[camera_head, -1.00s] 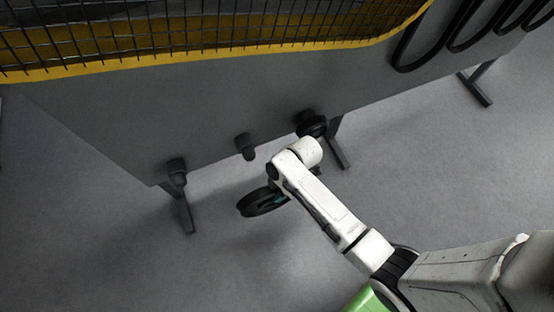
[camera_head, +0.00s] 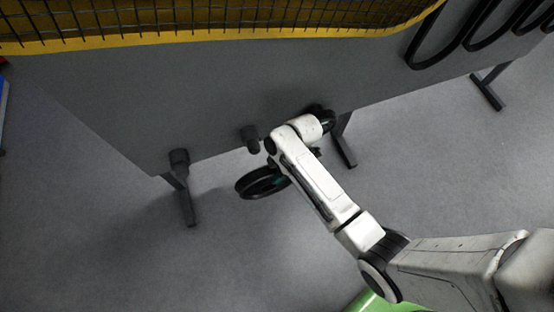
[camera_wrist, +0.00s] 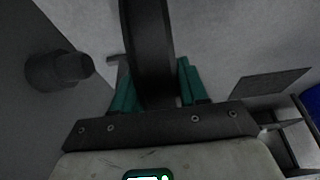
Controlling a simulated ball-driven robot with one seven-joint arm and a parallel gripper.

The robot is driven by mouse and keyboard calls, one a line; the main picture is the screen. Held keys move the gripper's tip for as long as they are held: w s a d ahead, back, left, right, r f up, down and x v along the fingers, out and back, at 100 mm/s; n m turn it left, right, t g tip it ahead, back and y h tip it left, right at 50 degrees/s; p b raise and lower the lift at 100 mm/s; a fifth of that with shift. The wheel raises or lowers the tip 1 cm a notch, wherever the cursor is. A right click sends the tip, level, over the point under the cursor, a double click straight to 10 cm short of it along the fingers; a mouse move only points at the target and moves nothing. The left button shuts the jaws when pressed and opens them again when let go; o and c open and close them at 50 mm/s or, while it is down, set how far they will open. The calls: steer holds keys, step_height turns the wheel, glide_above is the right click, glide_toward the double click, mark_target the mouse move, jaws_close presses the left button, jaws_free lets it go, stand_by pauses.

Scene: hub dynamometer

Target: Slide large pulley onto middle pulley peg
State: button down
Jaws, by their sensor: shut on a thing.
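The large pulley (camera_head: 241,187) is a dark ring, held in the air in front of the panel, below and slightly right of the middle pulley peg (camera_head: 250,138) in the head view. My gripper (camera_head: 279,183) is mostly hidden behind my arm. In the wrist view, the teal fingers of my gripper (camera_wrist: 153,88) are shut on the rim of the large pulley (camera_wrist: 147,40), which stands edge-on between them. The pulley is apart from the middle peg. A dark stepped peg (camera_wrist: 60,70) shows at left in the wrist view; which peg it is, I cannot tell.
The grey panel (camera_head: 110,105) carries a left peg (camera_head: 179,158) and a dark wheel (camera_head: 327,121) at right, partly behind my arm. A yellow-edged mesh guard (camera_head: 200,40) runs above. Panel legs (camera_head: 187,205) stand on open grey floor. Black loops (camera_head: 430,45) hang at upper right.

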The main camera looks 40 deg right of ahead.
steer(key=w+b, duration=0.1)
steer(key=w, duration=0.1)
steer(key=w+d+b, duration=0.1)
steer(key=w, duration=0.1)
steer(key=shift+d+b, duration=0.15)
steer(key=shift+b, duration=0.2)
steer(key=shift+w+r, duration=0.1)
stand_by(0.3)
steer(key=shift+d, duration=0.1)
stand_by(0.6)
steer(key=shift+w, duration=0.15)
stand_by(0.5)
steer(key=shift+w+d+b, duration=0.2)
steer(key=shift+w, duration=0.35)
steer(key=shift+w+d+b, duration=0.2)
steer(key=shift+w, duration=0.35)
steer(key=shift+w, duration=0.2)
steer(key=shift+w+d+b, duration=0.2)
steer(key=shift+w+b, duration=0.15)
steer(key=shift+w, duration=0.2)
steer(key=shift+w+d+b, duration=0.2)
steer(key=shift+w+b, duration=0.15)
steer(key=shift+w, duration=0.15)
